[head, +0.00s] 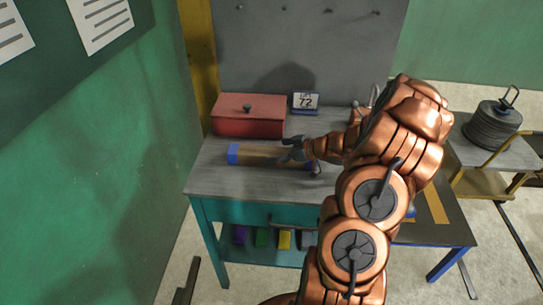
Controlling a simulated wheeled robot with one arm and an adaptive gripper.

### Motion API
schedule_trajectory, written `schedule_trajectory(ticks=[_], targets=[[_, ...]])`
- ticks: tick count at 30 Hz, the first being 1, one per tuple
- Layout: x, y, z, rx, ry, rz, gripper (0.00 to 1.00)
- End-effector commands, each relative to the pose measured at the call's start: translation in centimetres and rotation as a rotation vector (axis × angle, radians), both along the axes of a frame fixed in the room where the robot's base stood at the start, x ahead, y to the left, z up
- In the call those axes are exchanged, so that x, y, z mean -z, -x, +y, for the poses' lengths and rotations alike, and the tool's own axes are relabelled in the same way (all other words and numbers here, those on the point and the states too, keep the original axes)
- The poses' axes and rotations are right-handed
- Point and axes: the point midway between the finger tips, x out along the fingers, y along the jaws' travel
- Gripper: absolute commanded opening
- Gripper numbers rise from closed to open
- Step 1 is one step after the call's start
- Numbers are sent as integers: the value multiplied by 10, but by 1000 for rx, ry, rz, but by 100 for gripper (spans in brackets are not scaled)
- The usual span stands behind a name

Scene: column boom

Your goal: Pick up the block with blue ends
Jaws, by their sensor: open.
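The block with blue ends (256,153) lies on its side on the grey workbench top (212,178). Its left blue end and part of its tan middle show clearly. My gripper (284,157) is open at the right part of the block, over or around it. I cannot tell whether the fingers touch it. My copper arm comes in from the right, and the gripper partly hides the block's right part.
A red box with a lid (248,115) stands behind the block, with a small sign reading 72 (305,102) beside it. Several coloured blocks (262,238) sit on the lower shelf. A cart with stacked discs (492,126) stands right. A green wall is at left.

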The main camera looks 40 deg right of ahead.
Motion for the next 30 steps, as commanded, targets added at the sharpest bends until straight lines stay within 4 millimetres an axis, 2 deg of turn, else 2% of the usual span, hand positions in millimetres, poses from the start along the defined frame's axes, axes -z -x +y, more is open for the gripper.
schedule_trajectory(ticks=[9,30], targets=[[1,-1,1,0,1,-1,98],[1,-1,1,0,0,0,25]])
